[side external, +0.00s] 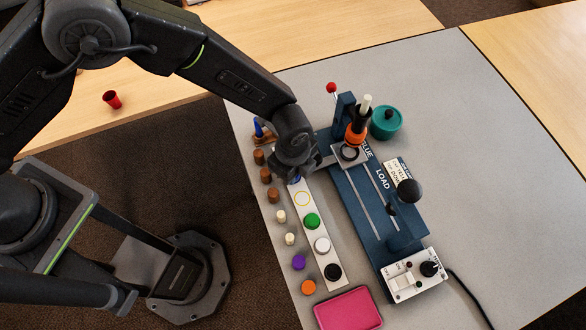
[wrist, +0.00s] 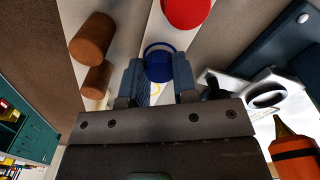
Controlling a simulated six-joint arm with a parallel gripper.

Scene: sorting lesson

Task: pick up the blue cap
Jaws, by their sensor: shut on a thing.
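The blue cap (wrist: 158,66) is round and sits between the two fingers of my gripper (wrist: 158,82) in the wrist view. My gripper is shut on it, one finger on each side. In the side view my gripper (side external: 296,176) is over the far part of the white strip (side external: 317,234) and hides nearly all of the cap. An empty yellow ring mark (side external: 302,198) shows on the strip near the gripper. Part of a yellow ring also shows just below the cap in the wrist view. I cannot tell the cap's exact height above the strip.
Green (side external: 312,221), white (side external: 322,245) and black (side external: 333,271) caps stand on the strip. A red cap (wrist: 187,11) is beyond the blue one. Brown cylinders (side external: 273,195) line the left. The dark blue fixture (side external: 362,211) stands close on the right. A pink tray (side external: 348,309) is in front.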

